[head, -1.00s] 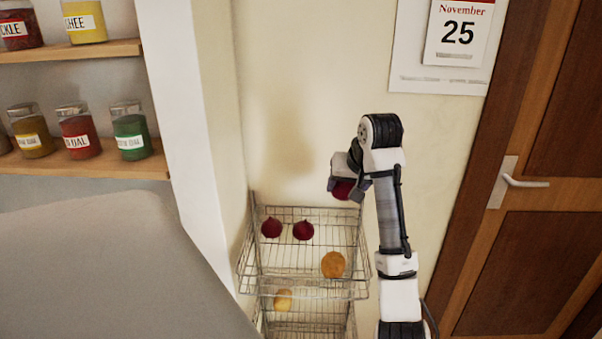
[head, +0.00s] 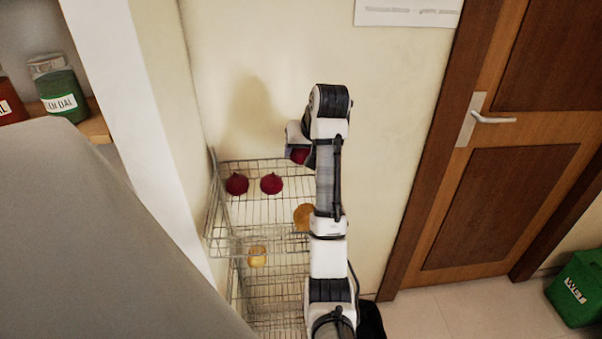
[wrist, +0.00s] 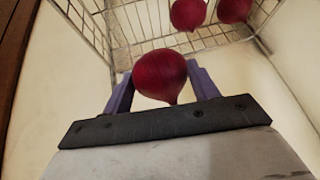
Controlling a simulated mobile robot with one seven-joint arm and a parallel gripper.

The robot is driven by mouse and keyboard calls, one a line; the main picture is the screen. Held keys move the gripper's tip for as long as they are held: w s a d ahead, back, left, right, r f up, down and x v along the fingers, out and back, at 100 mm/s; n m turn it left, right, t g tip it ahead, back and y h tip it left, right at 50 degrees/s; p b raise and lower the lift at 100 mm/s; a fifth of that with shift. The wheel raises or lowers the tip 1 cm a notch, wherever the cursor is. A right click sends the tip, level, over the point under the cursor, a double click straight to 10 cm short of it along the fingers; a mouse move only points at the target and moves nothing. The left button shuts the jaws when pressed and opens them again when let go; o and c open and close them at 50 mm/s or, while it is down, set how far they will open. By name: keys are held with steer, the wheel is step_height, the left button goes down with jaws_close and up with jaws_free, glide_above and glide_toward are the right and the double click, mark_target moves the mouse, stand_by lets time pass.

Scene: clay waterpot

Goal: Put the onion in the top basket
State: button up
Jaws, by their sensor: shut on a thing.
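A dark red onion (head: 299,156) is held in my gripper (head: 297,152) at the back right of the top wire basket (head: 262,212). In the wrist view, the purple fingers of my gripper (wrist: 161,85) are shut on both sides of the onion (wrist: 160,72), with the basket's wires behind it. The onion appears above the basket floor; its exact height is unclear. Two more red onions, a left one (head: 237,184) and a right one (head: 271,183), lie in the basket. They also show at the top of the wrist view.
An orange-brown round item (head: 303,216) lies at the right of the top basket, partly behind my arm. A yellowish item (head: 257,257) is in the tier below. A wall stands behind; a door (head: 500,190) and green bin (head: 580,288) are right.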

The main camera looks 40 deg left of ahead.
step_height(320, 180, down, 7)
steer(key=p, duration=0.2)
steer(key=shift+f+p, duration=0.1)
steer(key=shift+p, duration=0.25)
steer(key=shift+w+f+p, duration=0.1)
steer(key=shift+f+p, duration=0.35)
steer(key=shift+f, duration=1.8)
steer(key=shift+f, duration=0.15)
steer(key=o, duration=0.8)
steer(key=shift+c, duration=0.2)
